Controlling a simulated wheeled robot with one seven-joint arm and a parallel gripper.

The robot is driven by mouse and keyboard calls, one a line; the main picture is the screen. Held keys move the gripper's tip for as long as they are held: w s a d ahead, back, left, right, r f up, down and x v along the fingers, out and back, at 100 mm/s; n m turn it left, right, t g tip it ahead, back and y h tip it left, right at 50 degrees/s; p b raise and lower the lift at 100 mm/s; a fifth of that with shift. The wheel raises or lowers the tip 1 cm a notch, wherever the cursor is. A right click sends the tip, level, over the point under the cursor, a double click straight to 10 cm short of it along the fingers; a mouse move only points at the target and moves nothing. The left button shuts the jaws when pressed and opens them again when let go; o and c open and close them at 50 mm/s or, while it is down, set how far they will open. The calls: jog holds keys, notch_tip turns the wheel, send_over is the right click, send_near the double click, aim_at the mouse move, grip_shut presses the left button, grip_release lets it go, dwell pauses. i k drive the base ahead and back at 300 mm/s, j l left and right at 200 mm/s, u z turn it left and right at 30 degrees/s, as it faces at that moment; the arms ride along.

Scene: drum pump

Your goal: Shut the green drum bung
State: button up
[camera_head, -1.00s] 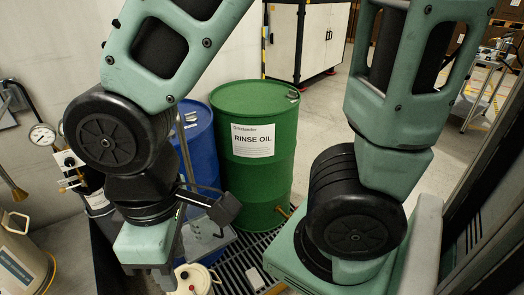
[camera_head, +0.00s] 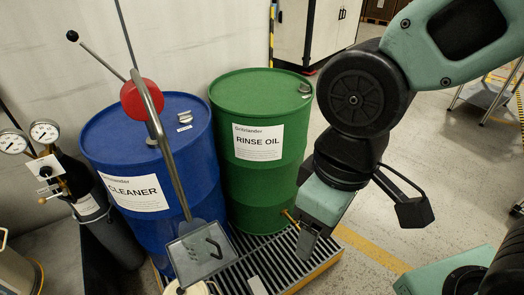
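The green drum (camera_head: 228,175) stands upright on a grating, with a white RINSE OIL label (camera_head: 257,142). A small metallic bung (camera_head: 305,88) shows at the right side of its lid; it is too small to tell whether it is open or shut. My gripper (camera_head: 305,250) points down in front of the drum's lower right side, well below the lid and apart from the bung. Its fingers are seen edge-on, so their opening is unclear.
A blue CLEANER drum (camera_head: 110,155) stands left of the green one, with a red-headed pump (camera_head: 142,98) and its pipe rising above. Gauges (camera_head: 44,132) stand far left.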

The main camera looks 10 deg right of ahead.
aim_at(303, 87)
jog(key=i+l+z, duration=0.1)
jog(key=i+l, duration=0.65)
